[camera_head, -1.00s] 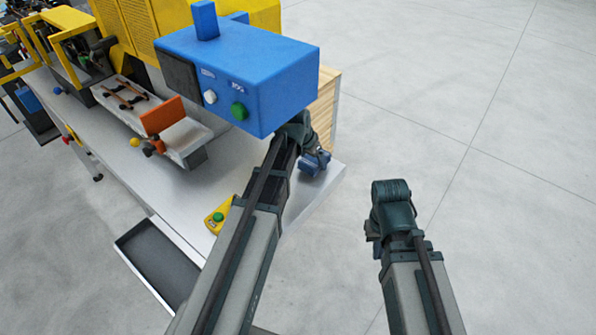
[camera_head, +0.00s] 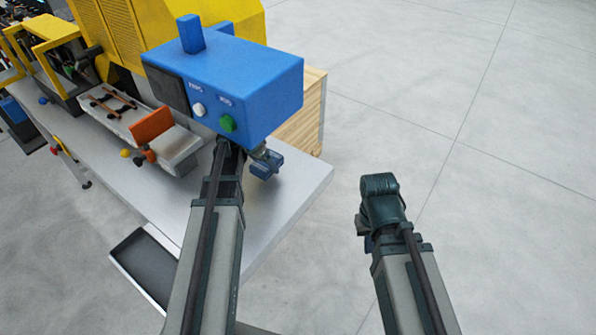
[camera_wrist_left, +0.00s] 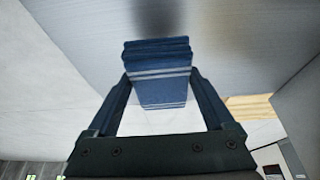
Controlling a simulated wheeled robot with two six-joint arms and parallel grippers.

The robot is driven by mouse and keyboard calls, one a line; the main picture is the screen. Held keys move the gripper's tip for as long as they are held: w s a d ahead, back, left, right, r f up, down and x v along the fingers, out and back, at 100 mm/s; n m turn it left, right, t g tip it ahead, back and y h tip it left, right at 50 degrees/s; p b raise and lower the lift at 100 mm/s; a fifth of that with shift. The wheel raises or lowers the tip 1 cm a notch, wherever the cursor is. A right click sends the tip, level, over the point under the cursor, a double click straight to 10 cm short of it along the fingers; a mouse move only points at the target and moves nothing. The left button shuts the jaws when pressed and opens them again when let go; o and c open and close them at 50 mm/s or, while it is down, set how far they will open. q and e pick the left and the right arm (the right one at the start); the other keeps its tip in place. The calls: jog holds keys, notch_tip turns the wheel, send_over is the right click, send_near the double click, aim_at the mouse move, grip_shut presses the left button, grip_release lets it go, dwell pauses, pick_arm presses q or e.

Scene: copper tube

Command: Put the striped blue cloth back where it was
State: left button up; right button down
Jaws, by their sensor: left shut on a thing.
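The striped blue cloth (camera_wrist_left: 160,72) is a folded dark-blue block with pale stripes. My left gripper (camera_wrist_left: 158,88) is shut on it, one finger along each side. In the head view, the cloth (camera_head: 267,164) shows just right of my left wrist, over the grey metal table (camera_head: 290,188), below the blue control box. A dark shadow lies on the table beyond the cloth; I cannot tell whether the cloth touches the surface. My right gripper (camera_head: 363,228) is off the table to the right, over the floor; its fingers are mostly hidden behind the wrist.
The blue control box (camera_head: 225,85) with white and green buttons overhangs my left wrist. A yellow machine (camera_head: 115,40) stands behind. A grey block with an orange plate (camera_head: 152,125) sits on the table at left. A dark tray (camera_head: 150,265) juts out at the front. The table's right corner is clear.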

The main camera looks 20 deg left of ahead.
pick_arm(q)
send_over(300, 174)
jog(key=s+a, duration=0.1)
jog(key=shift+s+a+f+b, duration=0.2)
jog(key=shift+f+b, duration=0.15)
jog(key=shift+f, duration=0.15)
jog(key=f+b, duration=0.1)
jog(key=b, duration=0.1)
jog(key=d+f+b, duration=0.1)
jog(key=f, duration=0.1)
jog(key=shift+w+f+b, duration=0.2)
jog(key=shift+f+b, duration=0.1)
jog(key=shift+b, duration=0.05)
jog(key=shift+f, duration=0.15)
jog(key=o, duration=0.9)
